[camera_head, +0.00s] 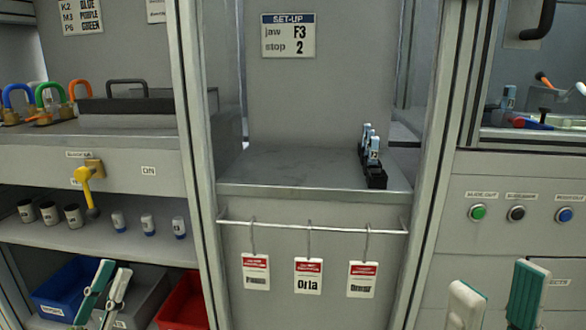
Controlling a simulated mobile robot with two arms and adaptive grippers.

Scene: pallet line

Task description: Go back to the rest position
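My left gripper (110,272) is at the bottom left, in front of the blue bin and the grey area beside it. Its two teal and white fingers stand a little apart, with nothing seen between them. My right gripper (496,274) is at the bottom right, in front of the button panel. Its fingers are wide apart and empty. The lower parts of both grippers are cut off by the picture's edge.
A metal shelf (290,170) holds small blue-topped parts in a black holder (376,178). Tags hang from a rail (330,228) below. At left are a yellow handle (88,185), a blue bin (62,284) and a red bin (178,312). Upright posts (198,150) flank the middle bay.

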